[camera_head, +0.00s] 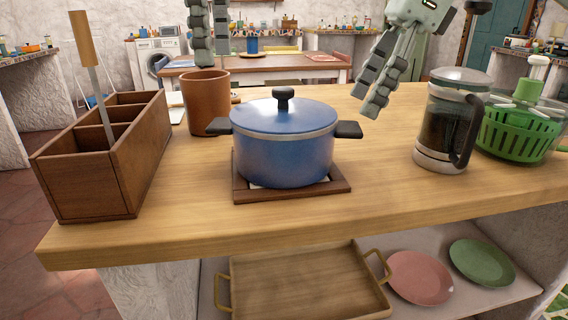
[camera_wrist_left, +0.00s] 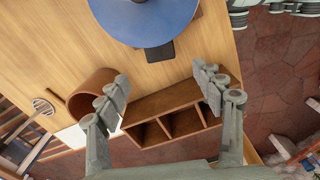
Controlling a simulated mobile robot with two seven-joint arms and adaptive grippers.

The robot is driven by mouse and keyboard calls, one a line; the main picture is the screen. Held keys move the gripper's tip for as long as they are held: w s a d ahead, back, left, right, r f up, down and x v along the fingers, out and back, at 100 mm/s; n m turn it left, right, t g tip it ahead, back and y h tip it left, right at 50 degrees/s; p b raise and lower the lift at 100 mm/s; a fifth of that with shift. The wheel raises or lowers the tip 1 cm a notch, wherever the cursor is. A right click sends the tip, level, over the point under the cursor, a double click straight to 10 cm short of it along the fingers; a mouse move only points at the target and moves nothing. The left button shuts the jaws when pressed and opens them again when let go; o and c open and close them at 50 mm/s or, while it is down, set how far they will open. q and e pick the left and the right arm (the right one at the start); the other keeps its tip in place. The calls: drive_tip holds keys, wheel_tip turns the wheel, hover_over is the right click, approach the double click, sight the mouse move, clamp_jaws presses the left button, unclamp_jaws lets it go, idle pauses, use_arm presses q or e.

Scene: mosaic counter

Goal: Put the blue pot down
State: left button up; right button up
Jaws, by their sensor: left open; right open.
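The blue pot (camera_head: 284,150) stands upright on a dark wooden trivet (camera_head: 240,194) on the counter, its lid on and its black handles pointing left and right. My left gripper (camera_head: 210,58) is above and behind the pot, over the brown cup, apart from the pot. In the left wrist view its two fingers (camera_wrist_left: 163,92) are spread with nothing between them, and part of the blue pot (camera_wrist_left: 150,18) shows at the top. My right gripper (camera_head: 375,108) is to the right of the pot, its fingers hanging down, apart from the pot and empty.
A wooden divided box (camera_head: 110,165) stands at the left, with a brown cup (camera_head: 205,100) behind the pot. A coffee press (camera_head: 450,120) and a green salad spinner (camera_head: 520,130) stand at the right. A wooden tray (camera_head: 300,285) and two plates lie on the shelf below.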

drive_tip(key=v, duration=0.5)
drive_tip(key=shift+d+r, duration=0.15)
drive_tip(key=shift+r, duration=0.15)
